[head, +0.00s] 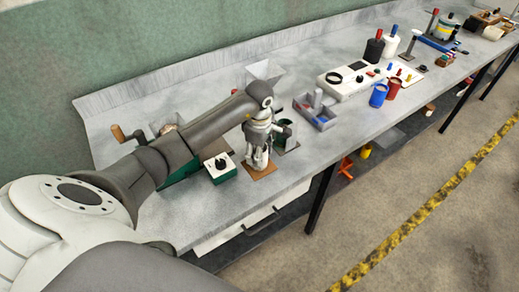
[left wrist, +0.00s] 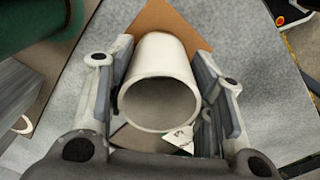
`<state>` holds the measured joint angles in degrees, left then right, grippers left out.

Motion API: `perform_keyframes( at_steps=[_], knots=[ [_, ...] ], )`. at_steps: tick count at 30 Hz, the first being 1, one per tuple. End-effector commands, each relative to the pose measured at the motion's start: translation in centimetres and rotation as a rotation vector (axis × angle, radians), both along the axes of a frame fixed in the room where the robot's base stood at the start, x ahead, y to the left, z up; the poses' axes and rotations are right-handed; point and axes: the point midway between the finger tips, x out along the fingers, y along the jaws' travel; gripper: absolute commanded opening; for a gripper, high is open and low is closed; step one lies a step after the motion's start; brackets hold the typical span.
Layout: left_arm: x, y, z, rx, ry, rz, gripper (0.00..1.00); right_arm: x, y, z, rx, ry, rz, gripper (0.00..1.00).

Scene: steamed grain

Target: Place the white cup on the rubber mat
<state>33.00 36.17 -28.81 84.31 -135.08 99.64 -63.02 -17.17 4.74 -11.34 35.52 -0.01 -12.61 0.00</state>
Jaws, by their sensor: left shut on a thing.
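The white cup (left wrist: 163,62) is between the fingers of my left gripper (left wrist: 160,90) in the left wrist view, its open rim facing the camera. The fingers are shut on its sides. The brown rubber mat (left wrist: 160,18) shows just past and around the cup. In the head view the mat (head: 263,173) lies near the bench's front edge, with my left gripper (head: 258,160) right over it. The cup is mostly hidden by the fingers there. I cannot tell whether the cup's base touches the mat. My right gripper is not in view.
A green and white box with a black knob (head: 220,166) stands just left of the mat. A dark green container (head: 281,140) is close behind on the right. A grey divided tray (head: 325,124) lies farther right. The bench's front edge is near the mat.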

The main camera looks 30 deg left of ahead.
Motion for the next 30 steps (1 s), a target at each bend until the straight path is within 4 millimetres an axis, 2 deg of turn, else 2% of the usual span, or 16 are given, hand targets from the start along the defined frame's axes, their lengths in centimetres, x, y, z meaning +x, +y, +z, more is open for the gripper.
perform_keyframes(
  at_steps=[10,11,16,25,29,30],
  knots=[
    [0.0,0.0,-0.5,0.0,-0.002,0.0,0.16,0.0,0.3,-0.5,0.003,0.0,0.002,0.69],
    [0.0,0.0,-0.5,0.0,-0.001,0.0,0.49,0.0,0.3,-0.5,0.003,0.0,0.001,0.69],
    [0.0,0.0,-0.4,-0.001,-0.001,0.0,0.7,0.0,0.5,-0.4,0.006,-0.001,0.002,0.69],
    [0.0,0.0,-0.3,-0.001,-0.001,0.0,0.7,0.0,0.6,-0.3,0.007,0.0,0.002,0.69],
    [0.1,0.0,0.3,-0.001,-0.002,0.0,0.7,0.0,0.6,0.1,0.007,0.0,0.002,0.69],
    [0.1,0.0,0.6,0.0,-0.005,0.0,0.7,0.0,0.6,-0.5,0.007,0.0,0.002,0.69]
  ],
)
